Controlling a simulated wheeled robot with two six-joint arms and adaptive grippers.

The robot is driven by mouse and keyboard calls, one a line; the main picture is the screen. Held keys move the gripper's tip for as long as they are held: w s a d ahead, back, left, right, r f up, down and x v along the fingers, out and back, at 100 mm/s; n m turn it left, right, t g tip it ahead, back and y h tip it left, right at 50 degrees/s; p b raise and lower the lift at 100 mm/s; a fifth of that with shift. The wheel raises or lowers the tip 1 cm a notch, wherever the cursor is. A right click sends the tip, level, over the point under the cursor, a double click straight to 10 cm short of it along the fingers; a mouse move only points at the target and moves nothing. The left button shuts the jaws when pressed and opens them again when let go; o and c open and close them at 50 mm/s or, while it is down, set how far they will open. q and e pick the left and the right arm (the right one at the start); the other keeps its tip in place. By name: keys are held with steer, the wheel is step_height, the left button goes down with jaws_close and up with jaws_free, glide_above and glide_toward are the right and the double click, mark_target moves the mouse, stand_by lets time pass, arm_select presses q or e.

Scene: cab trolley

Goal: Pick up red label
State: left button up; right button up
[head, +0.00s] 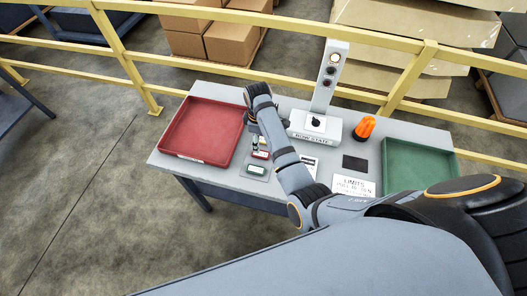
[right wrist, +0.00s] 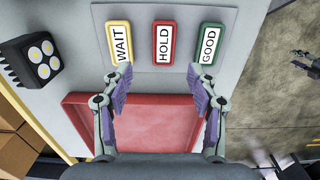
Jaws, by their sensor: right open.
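The red label, marked HOLD (right wrist: 163,43), lies on a grey plate between the yellow WAIT label (right wrist: 119,43) and the green GOOD label (right wrist: 209,44). In the head view the red label (head: 261,155) is small, on the table right of the red tray. My right gripper (right wrist: 160,84) is open and empty. Its two fingers are spread wide, short of the labels in the picture, with the HOLD label centred between them. The arm partly covers this area in the head view. What looks like my left gripper (right wrist: 305,62) shows small at the right wrist view's edge; its jaws are unclear.
A red tray (head: 170,141) stands left of the labels and a green tray (head: 418,147) at the table's right end. A grey post (head: 323,87) with lights and a knob box stands behind, near an orange beacon (head: 364,127). A yellow railing (head: 118,48) runs behind the table.

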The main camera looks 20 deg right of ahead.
mark_target(261, 153)
steer(key=shift+f, duration=0.65)
steer(key=shift+d+f, duration=0.2)
steer(key=shift+f, duration=0.15)
steer(key=shift+s+f+p, duration=0.15)
steer(key=shift+f+p, duration=0.1)
steer(key=shift+p, duration=0.05)
steer(key=f, duration=0.2)
steer(key=f+p, duration=0.1)
steer(key=f, duration=0.1)
steer(key=shift+s+a, duration=0.1)
steer(key=shift+s, duration=0.2)
arm_select(q)
steer(key=shift+w+d+r, duration=0.2)
steer(key=shift+d+r, duration=0.05)
steer(key=shift+r, duration=0.25)
steer(key=shift+w+d+r, duration=0.2)
steer(key=shift+d+r, duration=0.05)
steer(key=shift+r, duration=0.25)
arm_select(e)
steer(key=shift+f, duration=0.35)
steer(key=c, duration=1)
arm_select(q)
steer(key=shift+s+a, duration=0.1)
steer(key=shift+a, duration=0.1)
arm_select(e)
steer(key=shift+r, duration=0.1)
